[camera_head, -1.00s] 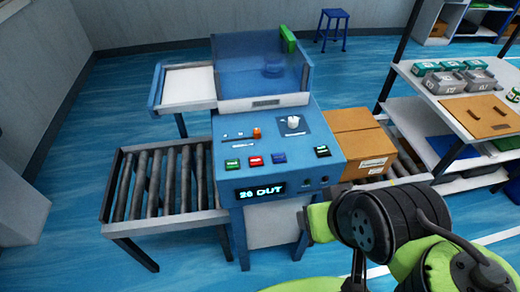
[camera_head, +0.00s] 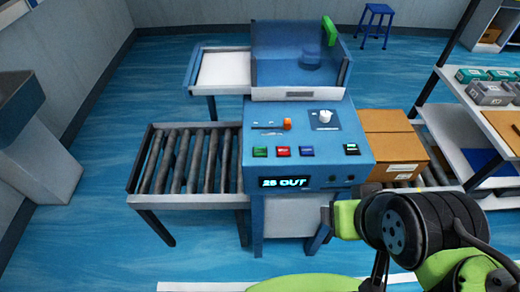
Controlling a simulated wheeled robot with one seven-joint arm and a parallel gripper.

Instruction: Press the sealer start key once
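The sealer (camera_head: 350,168) is a blue machine in the middle of the head view, with a sloped control panel. A row on the panel holds a green key (camera_head: 260,152), a red key (camera_head: 283,151) and a blue key (camera_head: 306,151). Another green key (camera_head: 351,148) sits apart at the right. The key labels are too small to read. A lit display (camera_head: 285,182) below them seems to read "25 OUT". My arm crosses the lower right, in front of the sealer's right side. My gripper cannot be made out.
A roller conveyor (camera_head: 132,172) adjoins the sealer's left side. Cardboard boxes (camera_head: 393,148) stand at its right on more rollers. The panel also has an orange slider (camera_head: 287,124) and a white knob (camera_head: 325,116). A shelf (camera_head: 443,130) stands at right. Open floor lies front left.

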